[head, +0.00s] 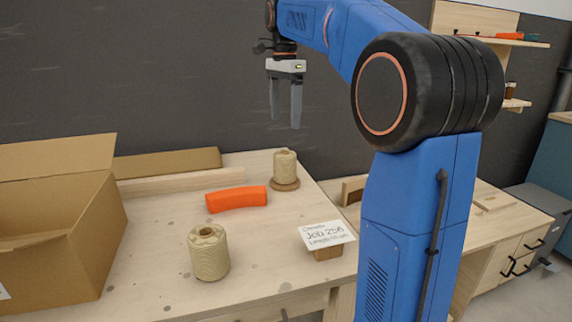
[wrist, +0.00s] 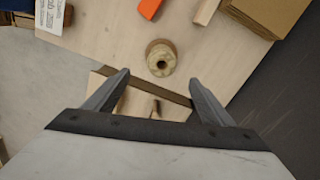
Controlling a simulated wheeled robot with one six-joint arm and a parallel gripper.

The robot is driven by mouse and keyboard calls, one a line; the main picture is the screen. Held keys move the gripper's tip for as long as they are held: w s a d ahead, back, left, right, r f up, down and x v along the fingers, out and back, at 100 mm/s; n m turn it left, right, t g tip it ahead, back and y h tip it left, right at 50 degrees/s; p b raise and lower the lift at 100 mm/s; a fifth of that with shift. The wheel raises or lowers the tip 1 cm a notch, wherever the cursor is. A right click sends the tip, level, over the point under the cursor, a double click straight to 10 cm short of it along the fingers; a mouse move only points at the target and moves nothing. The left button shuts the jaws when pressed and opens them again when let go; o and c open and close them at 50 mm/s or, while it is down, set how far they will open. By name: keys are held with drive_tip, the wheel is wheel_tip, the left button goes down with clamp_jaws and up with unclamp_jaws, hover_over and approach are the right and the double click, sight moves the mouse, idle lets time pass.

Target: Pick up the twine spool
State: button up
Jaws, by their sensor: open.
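Two beige wound spools stand upright on the wooden table. One spool (head: 284,164) is at the back right on a round brown wooden base. The other, larger spool (head: 208,254) is at the front, with a hole in its top and no visible base. The pictures do not settle which one is called the twine spool. My gripper (head: 285,122) is open and empty, pointing down above the back spool in the head view. In the wrist view, the spool with the base (wrist: 161,57) lies just beyond the open fingertips (wrist: 160,77), apart from them.
An open cardboard box (head: 85,245) stands at the left. A flat cardboard piece (head: 168,163) and a wooden bar (head: 180,184) lie along the back. A printed card (head: 326,234) on a wooden block is at the right edge.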

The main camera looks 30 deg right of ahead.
approach(285, 166)
drive_tip(key=w+f, duration=0.1)
drive_tip(key=f, duration=0.1)
drive_tip(key=w+d+f, duration=0.1)
drive_tip(key=w+f, duration=0.1)
drive_tip(key=f, duration=0.1)
drive_tip(key=shift+d+f, duration=0.25)
drive_tip(key=shift+f, duration=0.1)
drive_tip(key=shift+w+d+f, duration=0.1)
drive_tip(key=shift+f, duration=3.05)
drive_tip(key=c, duration=1.2)
